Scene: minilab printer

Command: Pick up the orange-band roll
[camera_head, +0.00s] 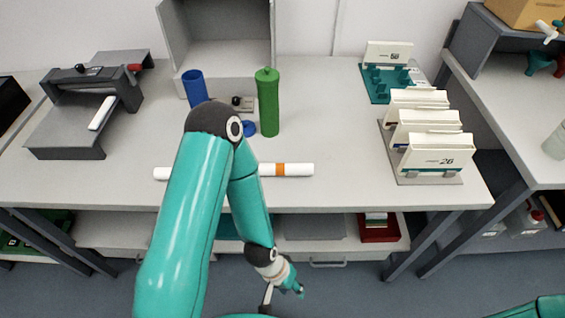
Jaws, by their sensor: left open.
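The orange-band roll (297,169) is a white tube with an orange band, lying crosswise near the front edge of the table (350,185). My left arm crosses in front of it and hides part of it. A white roll end (162,173) shows left of the arm; I cannot tell if it is the same roll. My left gripper (288,288) is small in view, open, below and in front of the table edge, apart from the roll. My right gripper is not in view; only a bit of that arm shows at the bottom right.
A green cylinder (267,100) and a blue cup (195,88) stand behind the roll. A grey device (70,125) is at left. White cartridges (435,155) stand in a rack at right. A shelf (310,246) lies under the table. The tabletop right of the roll is clear.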

